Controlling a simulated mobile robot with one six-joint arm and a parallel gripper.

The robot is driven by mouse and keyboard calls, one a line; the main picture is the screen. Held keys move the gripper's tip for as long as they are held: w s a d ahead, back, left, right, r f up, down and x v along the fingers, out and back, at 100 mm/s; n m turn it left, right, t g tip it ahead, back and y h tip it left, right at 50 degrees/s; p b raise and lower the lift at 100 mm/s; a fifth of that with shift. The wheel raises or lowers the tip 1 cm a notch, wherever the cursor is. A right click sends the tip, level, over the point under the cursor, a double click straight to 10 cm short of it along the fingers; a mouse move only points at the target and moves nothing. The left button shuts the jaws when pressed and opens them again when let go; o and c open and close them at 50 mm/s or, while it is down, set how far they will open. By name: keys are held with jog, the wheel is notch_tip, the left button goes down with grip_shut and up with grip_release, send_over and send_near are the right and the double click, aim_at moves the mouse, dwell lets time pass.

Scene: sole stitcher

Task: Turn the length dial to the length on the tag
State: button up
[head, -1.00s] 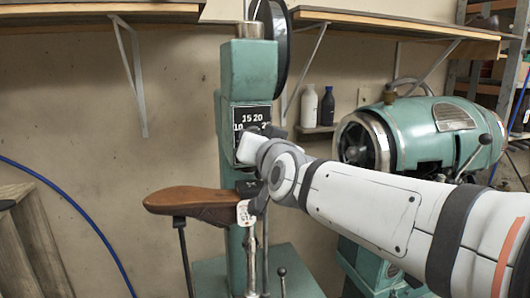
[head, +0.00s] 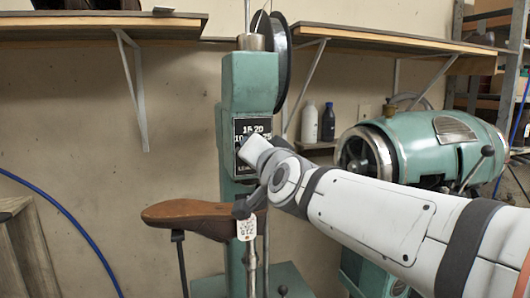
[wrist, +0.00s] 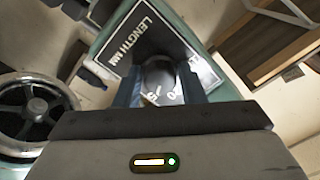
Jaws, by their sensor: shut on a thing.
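The sole stitcher (head: 250,82) is a green upright machine. On its front is a black dial plate (head: 242,128) with white numbers, 15 and 20 readable at its top. In the wrist view the plate (wrist: 203,66) reads "LENGTH MM". My gripper (wrist: 157,88) is shut on the dark round dial knob (wrist: 159,72), with a finger on each side. Part of the plate's numbers and the dial's pointer are hidden. A white paper tag (head: 246,225) hangs by the brown shoe (head: 190,216); its handwriting is too small to read surely.
A green round-bodied machine (head: 430,145) with a handwheel stands to the right, behind my arm. Two bottles (head: 309,123) stand on a small shelf. Wooden shelves (head: 100,28) run along the wall above. A blue hose (head: 70,227) curves at the left.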

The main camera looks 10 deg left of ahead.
jog(key=o, duration=1)
jog(key=shift+p+v, duration=0.7)
jog(key=shift+v, duration=3.25)
